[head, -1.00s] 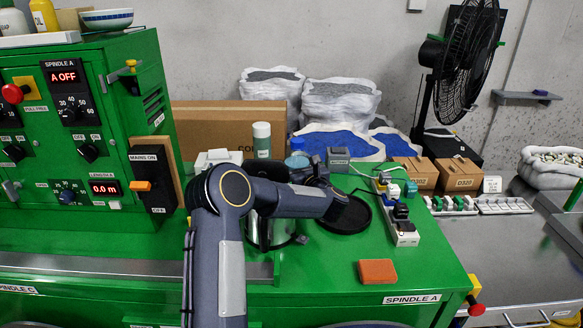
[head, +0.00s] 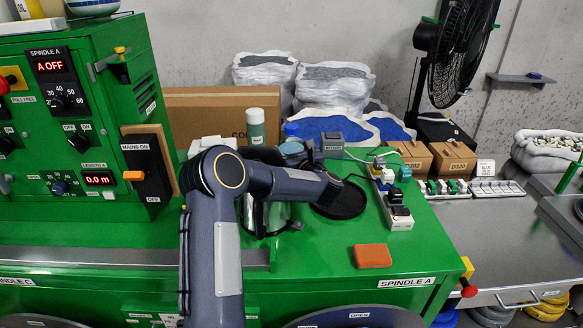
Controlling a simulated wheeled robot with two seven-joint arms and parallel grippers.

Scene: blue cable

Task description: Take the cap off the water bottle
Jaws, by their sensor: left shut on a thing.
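My left arm rises from the bottom of the head view, bends at the elbow and reaches right over the green bench. Its dark left gripper (head: 296,162) points back and left, just below a pale blue round top (head: 292,147) that looks like the water bottle's top. The gripper is shut, seemingly on the bottle. The fingertips and the bottle's body are largely hidden, so I cannot tell whether the hold is on the cap or body. A darker blue top (head: 291,130) shows just behind. My right gripper is out of view.
A pale green bottle with a white top (head: 256,127) stands behind the gripper. A shiny metal vessel (head: 275,217) is beneath the forearm. A black round dish (head: 341,199), a power strip (head: 393,200) and an orange block (head: 372,256) lie to the right.

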